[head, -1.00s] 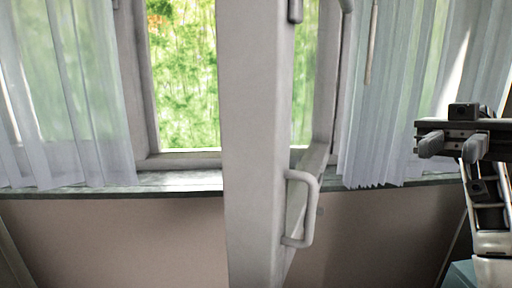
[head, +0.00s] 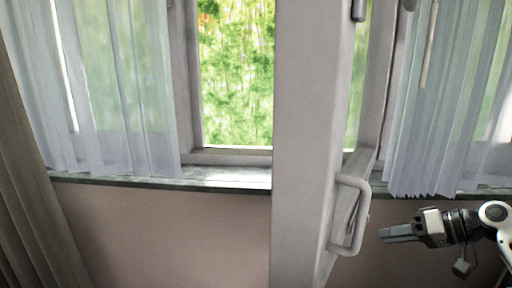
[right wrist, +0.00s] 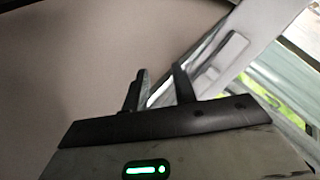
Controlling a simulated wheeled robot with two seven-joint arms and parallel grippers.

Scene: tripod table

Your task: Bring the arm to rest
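My right gripper (head: 384,233) is at the lower right of the head view, seen from the side and pointing left. It is empty, in front of the wall below the window sill. Its fingertips are close to the right of the sash handle in the picture; I cannot tell the gap in depth. In the right wrist view the two fingers (right wrist: 160,82) stand apart with nothing between them. My left gripper is not in view.
A window sash (head: 305,130) stands open into the room, with a pale handle (head: 361,215) on its edge. Sheer curtains (head: 125,90) hang at both sides. The sill (head: 225,178) is bare where visible. A darker drape (head: 20,190) hangs far left.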

